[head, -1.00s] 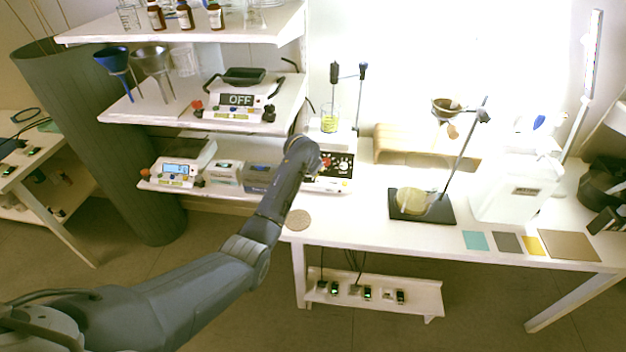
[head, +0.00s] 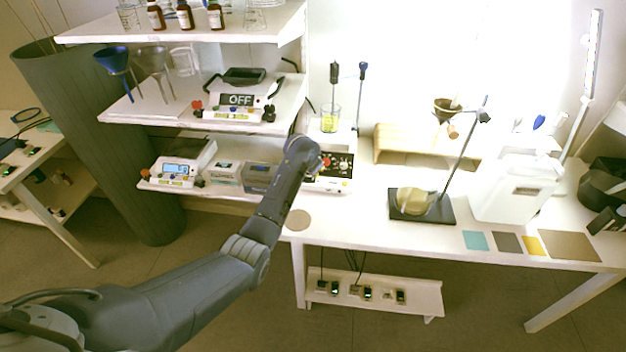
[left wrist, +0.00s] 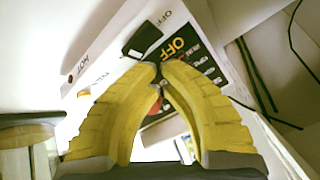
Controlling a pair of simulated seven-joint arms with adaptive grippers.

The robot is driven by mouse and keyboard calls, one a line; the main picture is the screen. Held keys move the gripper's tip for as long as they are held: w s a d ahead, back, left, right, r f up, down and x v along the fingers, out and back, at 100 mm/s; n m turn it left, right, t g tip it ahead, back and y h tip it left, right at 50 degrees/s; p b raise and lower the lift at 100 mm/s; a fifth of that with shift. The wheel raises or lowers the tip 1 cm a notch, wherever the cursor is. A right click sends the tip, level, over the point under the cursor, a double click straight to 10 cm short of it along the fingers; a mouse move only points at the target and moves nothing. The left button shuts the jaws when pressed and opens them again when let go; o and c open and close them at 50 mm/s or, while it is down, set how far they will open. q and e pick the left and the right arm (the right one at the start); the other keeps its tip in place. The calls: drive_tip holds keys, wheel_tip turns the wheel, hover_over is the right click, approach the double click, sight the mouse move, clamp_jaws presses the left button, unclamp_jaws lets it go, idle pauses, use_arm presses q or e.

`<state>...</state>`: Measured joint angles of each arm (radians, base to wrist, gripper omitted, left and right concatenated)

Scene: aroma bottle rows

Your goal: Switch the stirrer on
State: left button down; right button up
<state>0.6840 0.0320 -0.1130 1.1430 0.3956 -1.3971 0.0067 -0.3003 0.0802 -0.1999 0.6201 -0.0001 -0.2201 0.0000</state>
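The stirrer (head: 340,167) is a white box with a black front panel, on the left end of the table. A beaker of yellow liquid (head: 329,122) stands on top of it. In the left wrist view its panel (left wrist: 190,62) shows orange OFF lettering. A black switch (left wrist: 143,39) sits on the white face beside the panel. My left gripper (left wrist: 160,72) has its yellow fingertips together, just below the switch in the picture; contact cannot be told. A red knob shows partly behind the fingers. In the head view my left arm hides most of the gripper. My right gripper is out of view.
A shelf unit (head: 125,112) with another device reading OFF (head: 238,100) and a balance (head: 178,170) stands at the left. A stand on a black base (head: 447,214) and a white container (head: 515,190) are farther right. Dark cables (left wrist: 260,80) run beside the stirrer.

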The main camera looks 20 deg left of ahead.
use_arm(q)
drive_tip(key=shift+d+f, duration=0.1)
drive_tip(key=shift+f, duration=0.65)
idle(0.8)
drive_tip(key=shift+r, duration=0.1)
drive_tip(key=shift+r, duration=0.7)
idle(0.3)
drive_tip(key=shift+a+r, duration=0.25)
drive_tip(key=shift+r, duration=1)
drive_tip(key=shift+a+r, duration=0.2)
drive_tip(key=shift+r, duration=1)
